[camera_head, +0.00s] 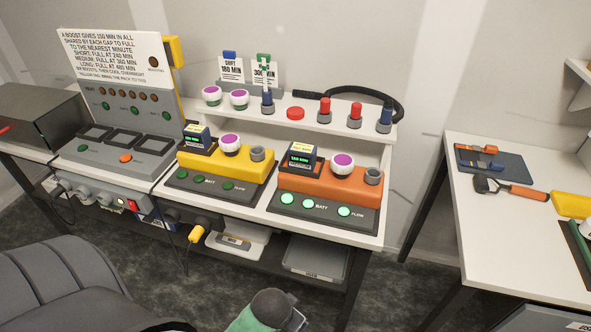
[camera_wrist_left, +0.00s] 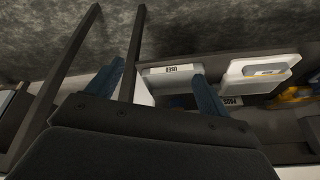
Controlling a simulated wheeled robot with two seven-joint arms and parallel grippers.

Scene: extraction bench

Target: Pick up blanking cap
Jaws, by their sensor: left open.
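No part is labelled as the blanking cap, so I cannot tell for sure which it is. A low red round cap (camera_head: 295,113) sits on the white raised shelf in the head view, between a dark blue-topped piece (camera_head: 267,101) and a red-topped piece (camera_head: 324,110). White round pieces with purple tops stand at the shelf's left end (camera_head: 211,96) and on the yellow (camera_head: 230,143) and orange (camera_head: 342,163) units. My left gripper (camera_wrist_left: 159,70) is open and empty in the left wrist view, facing trays under the bench, apart from these pieces. My right gripper is not in view.
The yellow unit (camera_head: 218,174) and orange unit (camera_head: 328,187) stand on the bench below the shelf. A black hose (camera_head: 395,104) lies at the shelf's right end. Trays (camera_head: 318,259) sit underneath. A side table (camera_head: 475,220) with tools stands right. A grey chair (camera_head: 60,280) is front left.

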